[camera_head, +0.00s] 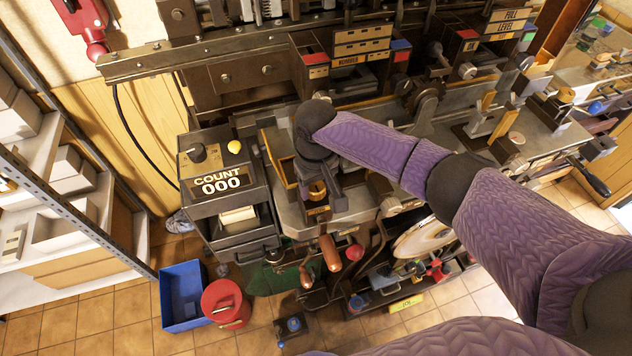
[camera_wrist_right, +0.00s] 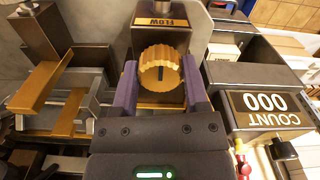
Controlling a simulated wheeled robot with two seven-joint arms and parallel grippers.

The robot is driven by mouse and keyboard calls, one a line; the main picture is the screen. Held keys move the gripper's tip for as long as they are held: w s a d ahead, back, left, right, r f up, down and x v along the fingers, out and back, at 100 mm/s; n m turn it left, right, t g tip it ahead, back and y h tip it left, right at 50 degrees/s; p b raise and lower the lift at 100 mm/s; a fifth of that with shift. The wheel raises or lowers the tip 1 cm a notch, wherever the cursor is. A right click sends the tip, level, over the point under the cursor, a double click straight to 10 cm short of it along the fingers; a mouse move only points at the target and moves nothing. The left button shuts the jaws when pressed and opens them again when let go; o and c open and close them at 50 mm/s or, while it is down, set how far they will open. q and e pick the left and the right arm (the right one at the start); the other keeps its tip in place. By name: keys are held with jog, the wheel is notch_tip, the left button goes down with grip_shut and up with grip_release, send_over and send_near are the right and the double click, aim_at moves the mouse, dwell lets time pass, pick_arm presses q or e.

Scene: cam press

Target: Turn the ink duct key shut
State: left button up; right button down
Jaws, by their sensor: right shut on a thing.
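The ink duct key appears to be the ribbed brass knob (camera_wrist_right: 162,70) on a dark block labelled FLOW (camera_wrist_right: 166,22). A dark upright slot shows on its face in the right wrist view. My right gripper (camera_wrist_right: 160,82) has one purple finger on each side of the knob and is shut on it. In the head view the same gripper (camera_head: 320,187) reaches down over the brass knob (camera_head: 316,190), partly hiding it. My left gripper is not in view.
A counter box reading COUNT 000 (camera_head: 220,184) stands just left of the knob. Brass plates on a grey frame (camera_wrist_right: 55,105) lie on the other side in the wrist view. Wooden-handled levers (camera_head: 329,252) project below. A blue bin (camera_head: 182,292) and red can (camera_head: 226,303) stand on the floor.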

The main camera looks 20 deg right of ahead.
aim_at(316, 186)
jog(key=shift+c, duration=0.4)
grip_release()
notch_tip(316, 186, up, 10)
jog(key=p, duration=0.1)
